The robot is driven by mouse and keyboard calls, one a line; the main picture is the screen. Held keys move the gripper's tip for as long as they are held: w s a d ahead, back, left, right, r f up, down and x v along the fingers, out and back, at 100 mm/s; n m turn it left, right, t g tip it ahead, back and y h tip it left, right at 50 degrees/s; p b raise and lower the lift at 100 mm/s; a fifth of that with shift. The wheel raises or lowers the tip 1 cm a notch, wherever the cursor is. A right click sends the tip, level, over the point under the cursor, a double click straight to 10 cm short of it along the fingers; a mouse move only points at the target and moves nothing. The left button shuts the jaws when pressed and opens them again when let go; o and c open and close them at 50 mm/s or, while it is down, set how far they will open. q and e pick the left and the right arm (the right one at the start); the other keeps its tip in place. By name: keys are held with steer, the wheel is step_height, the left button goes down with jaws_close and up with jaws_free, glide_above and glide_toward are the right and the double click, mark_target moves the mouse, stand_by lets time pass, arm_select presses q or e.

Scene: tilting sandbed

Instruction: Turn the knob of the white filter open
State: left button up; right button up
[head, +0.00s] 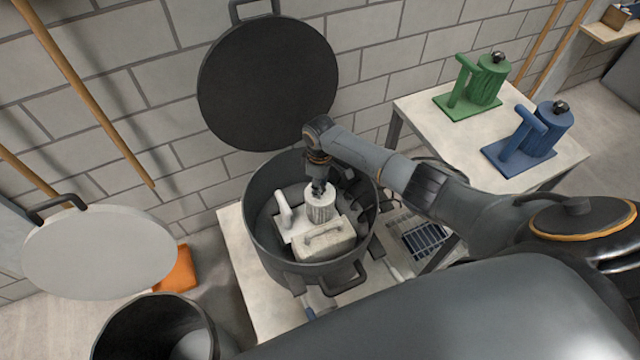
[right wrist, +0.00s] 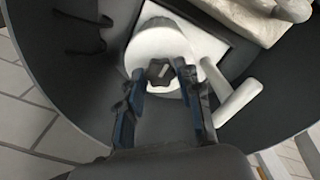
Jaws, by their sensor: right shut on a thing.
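The white filter (head: 320,207), a ribbed cylinder on a base with a slanted side handle (head: 284,209), stands upright inside a dark round pot (head: 254,235). Its dark knob shows on top of the white filter in the right wrist view (right wrist: 160,72). My right gripper (head: 319,187) reaches down onto the top of the filter, its fingers on either side of the knob (right wrist: 160,74), shut on it. In the head view the gripper largely hides the knob. My left gripper is in neither view.
A pale block with a handle (head: 325,243) sits in the pot beside the filter. The pot's dark lid (head: 268,82) stands raised behind. A green filter (head: 487,82) and a blue filter (head: 548,132) stand on a table (head: 425,115) at right. A grey lid (head: 100,250) is at left.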

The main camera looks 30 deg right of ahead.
stand_by(0.3)
steer(key=o, duration=1.1)
steer(key=shift+o, duration=0.2)
step_height(320, 180, up, 12)
